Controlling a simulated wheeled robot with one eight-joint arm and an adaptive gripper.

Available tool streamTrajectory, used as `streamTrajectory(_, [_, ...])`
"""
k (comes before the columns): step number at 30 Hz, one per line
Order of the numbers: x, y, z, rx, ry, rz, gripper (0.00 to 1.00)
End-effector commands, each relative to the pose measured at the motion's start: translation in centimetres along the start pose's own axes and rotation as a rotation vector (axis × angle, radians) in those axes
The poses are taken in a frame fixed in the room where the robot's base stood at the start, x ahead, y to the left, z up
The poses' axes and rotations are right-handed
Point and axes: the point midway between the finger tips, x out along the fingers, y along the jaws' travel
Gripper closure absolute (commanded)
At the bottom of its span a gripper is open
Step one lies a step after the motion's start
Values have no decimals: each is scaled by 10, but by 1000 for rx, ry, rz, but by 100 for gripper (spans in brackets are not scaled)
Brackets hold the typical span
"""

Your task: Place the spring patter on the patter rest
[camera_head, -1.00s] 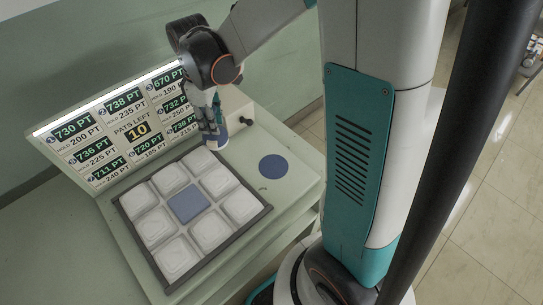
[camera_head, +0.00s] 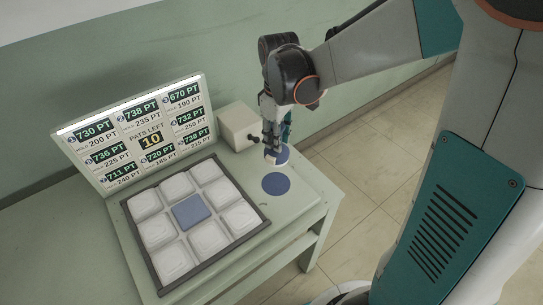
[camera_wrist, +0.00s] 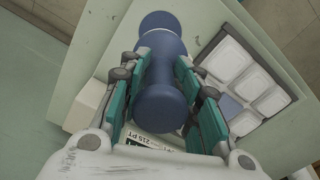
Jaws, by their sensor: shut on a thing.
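The spring patter is a dark blue, spool-shaped piece with wide round ends. It shows in the wrist view (camera_wrist: 161,104) between my gripper's two teal-backed fingers (camera_wrist: 163,62), which are shut on it. In the head view my gripper (camera_head: 272,150) points down above the right part of the table, and a blue part of the patter (camera_head: 283,155) shows behind the fingers. A flat blue disc (camera_head: 276,184), which looks like the patter rest, lies on the table just in front of my gripper. I cannot tell whether the patter touches the table.
A dark-framed tray (camera_head: 209,262) of white padded squares around a blue centre square (camera_head: 191,211) lies left of the disc. A lit score board (camera_head: 142,130) stands behind it. The table's right edge is close.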

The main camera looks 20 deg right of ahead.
Motion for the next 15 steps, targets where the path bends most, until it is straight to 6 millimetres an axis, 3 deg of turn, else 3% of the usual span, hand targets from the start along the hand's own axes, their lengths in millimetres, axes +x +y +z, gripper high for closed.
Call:
streamTrajectory(1, [16,0,0,0,0,0,95])
streamTrajectory(7, [59,0,0,0,0,0,95])
streamTrajectory(15, [82,0,0,0,0,0,95])
